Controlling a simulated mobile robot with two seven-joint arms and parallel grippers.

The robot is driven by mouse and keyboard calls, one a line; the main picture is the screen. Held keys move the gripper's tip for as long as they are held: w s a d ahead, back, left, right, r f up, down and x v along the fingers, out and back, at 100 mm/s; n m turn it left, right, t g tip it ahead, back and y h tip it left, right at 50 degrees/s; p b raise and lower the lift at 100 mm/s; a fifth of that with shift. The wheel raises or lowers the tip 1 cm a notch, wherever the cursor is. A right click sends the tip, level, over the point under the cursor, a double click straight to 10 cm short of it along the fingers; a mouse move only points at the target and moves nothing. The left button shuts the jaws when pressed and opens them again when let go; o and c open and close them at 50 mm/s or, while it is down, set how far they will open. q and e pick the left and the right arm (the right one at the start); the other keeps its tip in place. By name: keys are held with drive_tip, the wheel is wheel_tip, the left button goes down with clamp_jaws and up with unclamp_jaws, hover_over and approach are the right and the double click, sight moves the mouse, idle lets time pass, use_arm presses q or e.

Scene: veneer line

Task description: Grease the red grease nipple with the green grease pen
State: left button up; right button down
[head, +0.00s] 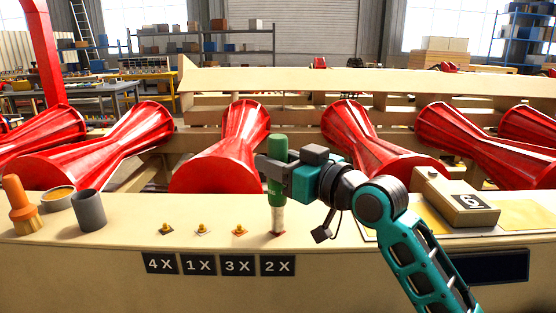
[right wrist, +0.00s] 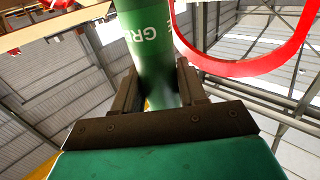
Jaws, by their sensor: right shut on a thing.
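My right gripper (head: 275,170) is shut on the green grease pen (head: 277,146). The pen is upright, with its pale lower end (head: 277,218) down at the ledge above the 2X plate. A bit of dark red shows at the foot of the pen; the nipple there is hidden, and I cannot tell whether the tip touches it. In the right wrist view the green pen (right wrist: 148,45) stands between the fingers (right wrist: 160,85). Three brass-coloured nipples show to its left: one on a dark base (head: 166,228), one on a pale base (head: 203,228), one on an orange base (head: 240,230). My left gripper is out of view.
Label plates (head: 219,265) read 4X, 1X, 3X, 2X on the ledge's front. An orange-handled brush (head: 20,205), an open tin (head: 57,198) and a grey cup (head: 89,210) stand left. A box marked 6 (head: 455,202) sits right. Red rollers (head: 225,160) lie behind.

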drive_tip(key=shift+f, duration=0.55)
idle(0.4)
drive_tip(key=shift+r, duration=0.15)
drive_tip(key=shift+r+p, duration=0.45)
drive_tip(key=shift+f, duration=0.15)
idle(0.6)
drive_tip(key=shift+f+b, duration=0.35)
drive_tip(key=shift+f, duration=0.05)
drive_tip(key=shift+r, duration=0.1)
idle(0.4)
drive_tip(key=shift+r+p, duration=0.5)
drive_tip(key=shift+p, duration=0.1)
